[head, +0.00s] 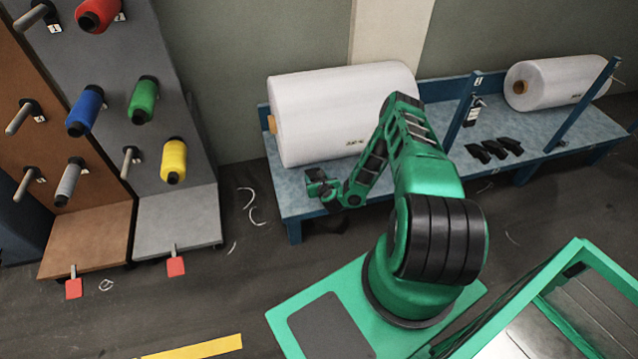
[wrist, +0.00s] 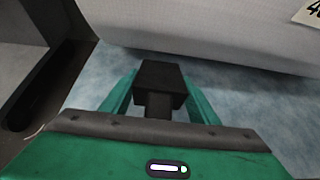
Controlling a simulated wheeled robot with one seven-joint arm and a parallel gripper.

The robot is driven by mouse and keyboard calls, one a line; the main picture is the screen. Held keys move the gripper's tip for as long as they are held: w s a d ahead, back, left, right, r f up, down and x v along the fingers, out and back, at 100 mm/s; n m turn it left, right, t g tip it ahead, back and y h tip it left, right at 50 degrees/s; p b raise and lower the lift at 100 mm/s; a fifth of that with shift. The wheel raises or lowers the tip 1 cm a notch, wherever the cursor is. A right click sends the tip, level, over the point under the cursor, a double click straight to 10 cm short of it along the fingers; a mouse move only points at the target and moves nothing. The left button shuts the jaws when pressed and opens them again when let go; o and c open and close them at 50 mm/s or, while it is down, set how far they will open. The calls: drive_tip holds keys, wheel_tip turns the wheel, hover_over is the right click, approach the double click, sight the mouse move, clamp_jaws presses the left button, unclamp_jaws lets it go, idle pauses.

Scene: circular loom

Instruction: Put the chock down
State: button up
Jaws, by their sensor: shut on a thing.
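My gripper (head: 322,188) is over the left front part of the blue bench (head: 292,208), in front of the large white roll (head: 345,108). In the wrist view, the green fingers of my gripper (wrist: 158,98) are shut on a black, blocky chock (wrist: 160,76). The pale blue bench top (wrist: 85,82) shows beneath and around it, and the roll (wrist: 200,30) is close beyond. I cannot tell whether the chock touches the bench. In the head view the held chock is hard to make out against the dark gripper.
Several black chocks (head: 494,149) lie on the bench to the right, beyond a blue upright (head: 466,110). A smaller white roll (head: 560,82) lies at the far right. A rack with coloured spools (head: 142,100) stands at the left. Thread scraps (head: 252,206) lie on the floor.

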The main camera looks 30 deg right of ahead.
drive_tip(key=shift+w+d+f, duration=0.7)
drive_tip(key=shift+w+d, duration=0.05)
drive_tip(key=shift+d, duration=0.1)
drive_tip(key=shift+f, duration=1.95)
drive_tip(key=o, duration=1.3)
drive_tip(key=shift+f, duration=0.1)
drive_tip(key=v, duration=1.1)
drive_tip(key=shift+w+a, duration=0.1)
drive_tip(key=shift+s+r, duration=0.3)
drive_tip(key=shift+s, duration=0.05)
